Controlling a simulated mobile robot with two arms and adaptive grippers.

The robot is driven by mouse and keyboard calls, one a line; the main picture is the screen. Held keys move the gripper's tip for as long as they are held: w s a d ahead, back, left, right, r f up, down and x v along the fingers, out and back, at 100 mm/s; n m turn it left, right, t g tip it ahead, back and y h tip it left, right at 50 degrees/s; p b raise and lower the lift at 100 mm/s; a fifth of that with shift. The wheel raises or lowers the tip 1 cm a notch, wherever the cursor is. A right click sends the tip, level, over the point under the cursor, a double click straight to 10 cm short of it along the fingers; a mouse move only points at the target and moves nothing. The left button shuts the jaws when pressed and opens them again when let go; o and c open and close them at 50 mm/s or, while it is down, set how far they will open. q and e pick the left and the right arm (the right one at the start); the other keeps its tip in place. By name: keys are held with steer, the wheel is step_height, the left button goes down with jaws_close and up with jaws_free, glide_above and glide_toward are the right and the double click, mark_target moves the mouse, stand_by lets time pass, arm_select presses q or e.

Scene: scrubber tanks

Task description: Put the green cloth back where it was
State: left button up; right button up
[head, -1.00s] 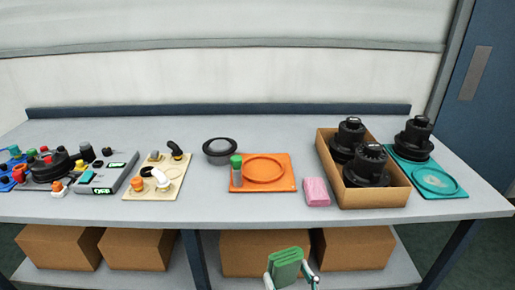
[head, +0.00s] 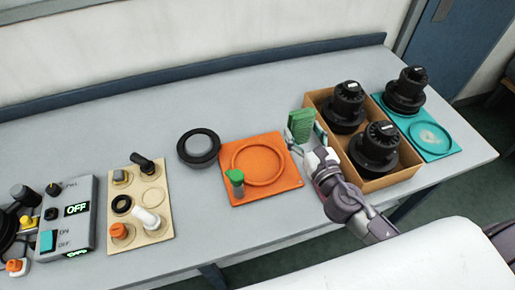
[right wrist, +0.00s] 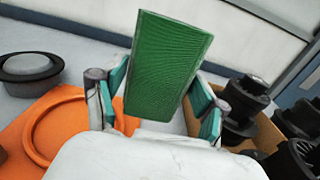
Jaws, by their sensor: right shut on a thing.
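The green cloth (head: 301,125) is a folded block held upright in my right gripper (head: 306,138), above the table between the orange tray and the cardboard box. In the right wrist view the cloth (right wrist: 165,65) stands between the two fingers of the gripper (right wrist: 160,95), which is shut on it. The pink cloth seen earlier on the table is not visible now; my right arm covers the area beside the box. My left gripper is not in view.
The cardboard box (head: 392,182) holds black round parts. A teal tray (head: 447,150) with another black part (head: 405,92) is at right. A grey-black disc (head: 199,148) and a beige board (head: 158,178) are at left. Table behind is clear.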

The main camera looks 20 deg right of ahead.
steer(key=shift+w+r, duration=0.2)
steer(key=shift+r, duration=0.05)
steer(key=a+f, duration=0.2)
steer(key=a, duration=0.1)
steer(key=w+a+f+b, duration=0.1)
steer(key=a+f, duration=0.1)
steer(key=a, duration=0.2)
steer(key=w+a+f+b, duration=0.1)
steer(key=a+f, duration=0.2)
steer(key=a, duration=0.1)
steer(key=shift+w, duration=0.15)
step_height(320, 180, down, 4)
steer(key=shift+r+b, duration=0.2)
steer(key=shift+b, duration=0.7)
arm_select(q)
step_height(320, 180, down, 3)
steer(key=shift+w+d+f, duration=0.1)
arm_select(e)
steer(key=shift+f, duration=0.15)
steer(key=shift+f, duration=0.1)
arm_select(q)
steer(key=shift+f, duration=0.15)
arm_select(e)
steer(key=o, duration=1)
